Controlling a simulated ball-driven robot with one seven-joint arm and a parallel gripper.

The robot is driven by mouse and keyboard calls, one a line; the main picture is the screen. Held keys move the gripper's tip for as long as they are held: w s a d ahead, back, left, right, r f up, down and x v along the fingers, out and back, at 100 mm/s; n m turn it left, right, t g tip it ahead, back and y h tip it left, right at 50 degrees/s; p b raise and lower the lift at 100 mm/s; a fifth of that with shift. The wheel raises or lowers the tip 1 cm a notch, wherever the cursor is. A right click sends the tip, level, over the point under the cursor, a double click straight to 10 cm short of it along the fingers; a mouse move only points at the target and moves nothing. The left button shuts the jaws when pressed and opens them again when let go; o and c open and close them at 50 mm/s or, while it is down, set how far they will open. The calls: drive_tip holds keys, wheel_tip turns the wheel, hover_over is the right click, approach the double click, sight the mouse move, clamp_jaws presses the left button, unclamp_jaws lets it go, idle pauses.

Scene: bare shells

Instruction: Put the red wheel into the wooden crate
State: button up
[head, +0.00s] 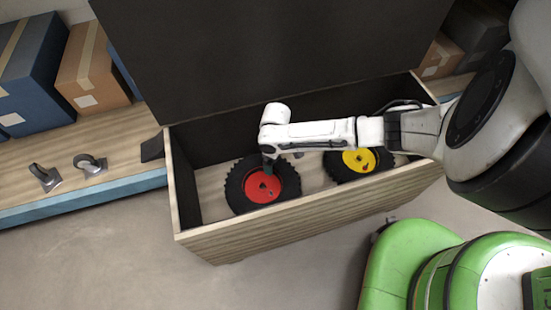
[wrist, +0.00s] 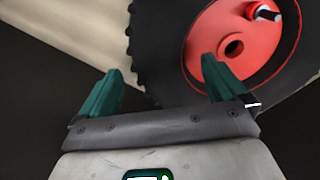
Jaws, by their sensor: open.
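The red wheel (head: 262,187), a black knobbly tyre with a red hub, lies flat inside the wooden crate (head: 300,219), toward its left end. The crate is a long light-wood box with a dark inside, and its dark lid (head: 270,60) stands open behind. My gripper (head: 268,166) is above the upper edge of the red wheel. In the wrist view my gripper (wrist: 160,88) has its two green fingers apart with nothing gripped between them. The red wheel (wrist: 205,35) shows just beyond them; whether a finger touches the tyre I cannot tell.
A yellow-hubbed wheel (head: 357,161) lies in the crate to the right, partly behind my arm. A low wooden shelf (head: 105,140) at left bears small metal parts (head: 90,164), blue boxes (head: 30,65) and cardboard boxes (head: 92,66). Floor in front is clear.

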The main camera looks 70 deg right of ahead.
wheel_tip(320, 180, up, 11)
drive_tip(key=p, duration=0.4)
drive_tip(key=shift+f, duration=0.2)
